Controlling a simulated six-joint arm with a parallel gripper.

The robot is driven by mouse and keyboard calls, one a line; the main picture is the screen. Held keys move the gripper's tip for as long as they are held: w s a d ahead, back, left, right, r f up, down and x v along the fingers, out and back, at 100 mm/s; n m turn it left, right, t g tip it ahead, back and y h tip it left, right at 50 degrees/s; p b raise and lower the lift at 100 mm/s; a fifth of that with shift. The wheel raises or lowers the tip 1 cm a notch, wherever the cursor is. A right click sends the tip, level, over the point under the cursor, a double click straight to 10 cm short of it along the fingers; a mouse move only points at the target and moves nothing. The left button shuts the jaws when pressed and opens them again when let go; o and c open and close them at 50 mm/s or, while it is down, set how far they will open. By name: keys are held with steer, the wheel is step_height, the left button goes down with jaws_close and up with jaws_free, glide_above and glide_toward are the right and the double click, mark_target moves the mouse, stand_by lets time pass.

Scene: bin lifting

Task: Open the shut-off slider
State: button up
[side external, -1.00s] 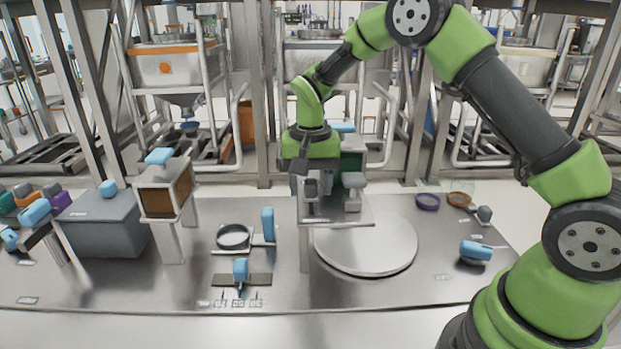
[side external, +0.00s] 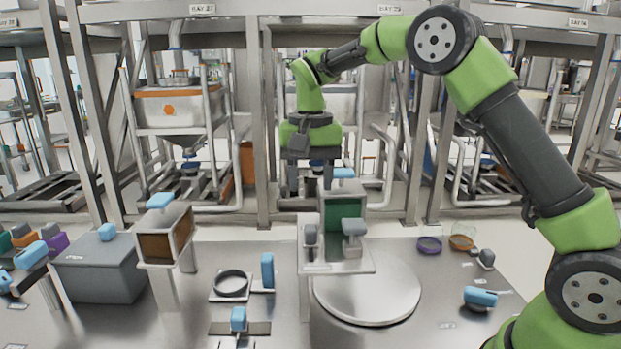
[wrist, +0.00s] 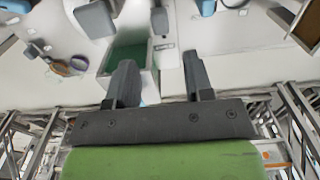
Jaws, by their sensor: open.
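The table carries several blue-handled fittings, and none is clearly marked as the shut-off slider. One upright blue handle (side external: 267,271) stands at the right of a round ring on a flat plate (side external: 232,285). Another blue handle (side external: 238,319) stands on a dark slotted rail (side external: 257,328) nearer the front. My gripper (side external: 305,178) points down above and behind the grey stand with the green-sided box, away from both handles. In the wrist view my gripper (wrist: 160,78) has its two fingers apart with nothing between them. The green box (wrist: 128,55) shows beyond the fingers.
The grey stand (side external: 338,262) holds grey knobs and a green box (side external: 343,213) with a blue top. A brown-windowed box (side external: 165,240) and a grey bin (side external: 97,268) stand left. A round metal plate (side external: 368,295) lies right of centre. Metal frames rise behind.

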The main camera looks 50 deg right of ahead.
mark_target(309, 226)
steer(key=shift+s+a+f+n, duration=0.1)
steer(key=shift+s+a+n, duration=0.15)
steer(key=shift+n, duration=0.15)
steer(key=c, duration=0.3)
steer(key=s+a+n+h, duration=0.1)
steer(key=n, duration=0.1)
steer(key=s+a+n+h, duration=0.1)
steer(key=n, duration=0.1)
steer(key=s+a+f+n+h, duration=0.1)
steer(key=n, duration=0.2)
jaws_close()
steer(key=s+a+n+t+h, duration=0.2)
steer(key=s+a+n+t, duration=0.15)
steer(key=n, duration=1.05)
steer(key=s+a+n+t+h, duration=0.2)
steer(key=s+a+n+t, duration=0.15)
steer(key=n, duration=1.05)
steer(key=x, duration=1.2)
steer(key=shift+w+d+r, duration=0.2)
steer(key=shift+w, duration=0.15)
steer(key=shift+w+d, duration=0.25)
steer(key=shift+w, duration=0.05)
steer(key=shift+w+d, duration=1.15)
